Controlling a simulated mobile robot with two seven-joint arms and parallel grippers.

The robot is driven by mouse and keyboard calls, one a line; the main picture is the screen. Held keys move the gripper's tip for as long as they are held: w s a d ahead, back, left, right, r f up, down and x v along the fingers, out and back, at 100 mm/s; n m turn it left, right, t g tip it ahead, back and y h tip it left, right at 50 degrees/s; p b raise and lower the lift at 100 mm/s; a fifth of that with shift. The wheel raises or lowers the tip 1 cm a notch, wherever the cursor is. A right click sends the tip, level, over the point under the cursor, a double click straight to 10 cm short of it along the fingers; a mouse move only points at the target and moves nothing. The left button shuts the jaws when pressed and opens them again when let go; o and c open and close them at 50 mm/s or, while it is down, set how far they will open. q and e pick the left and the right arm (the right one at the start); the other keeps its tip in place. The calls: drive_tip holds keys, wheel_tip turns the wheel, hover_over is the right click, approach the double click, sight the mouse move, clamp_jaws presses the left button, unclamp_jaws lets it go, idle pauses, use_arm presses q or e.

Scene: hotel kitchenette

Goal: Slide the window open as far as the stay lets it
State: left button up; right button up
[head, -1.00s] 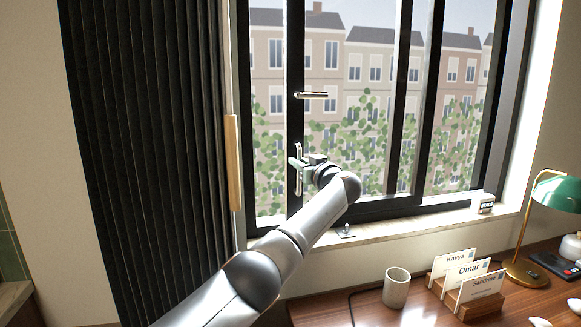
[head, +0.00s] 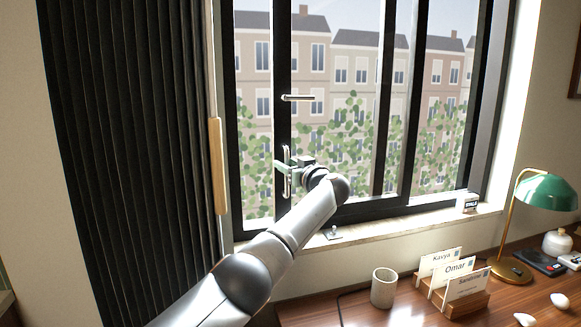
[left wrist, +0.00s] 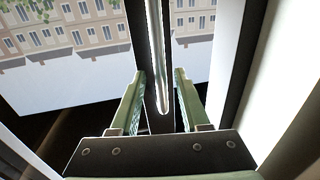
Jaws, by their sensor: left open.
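The window (head: 283,60) has black-framed panes; its left upright carries a slim vertical pull handle (head: 286,185) and, higher up, a horizontal lever (head: 298,97). My left gripper (head: 283,165) is at the pull handle. In the left wrist view, the open fingers of my left gripper (left wrist: 160,75) stand either side of the silver handle bar (left wrist: 157,45), with gaps visible on both sides. A small metal fitting (head: 333,233) sits on the sill; I cannot tell whether it is the stay. My right gripper is out of view.
A dark pleated curtain (head: 120,150) with a wooden edge strip (head: 218,165) hangs left. On the desk below stand a cup (head: 384,287), a name-card holder (head: 462,300) and a green lamp (head: 546,191). A small box (head: 468,202) sits on the sill's right end.

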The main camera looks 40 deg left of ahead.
use_arm(q)
drive_tip(key=shift+d, duration=0.1)
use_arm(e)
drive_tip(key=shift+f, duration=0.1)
use_arm(q)
drive_tip(key=b+v, duration=0.2)
drive_tip(key=v, duration=1)
drive_tip(key=shift+s, duration=0.15)
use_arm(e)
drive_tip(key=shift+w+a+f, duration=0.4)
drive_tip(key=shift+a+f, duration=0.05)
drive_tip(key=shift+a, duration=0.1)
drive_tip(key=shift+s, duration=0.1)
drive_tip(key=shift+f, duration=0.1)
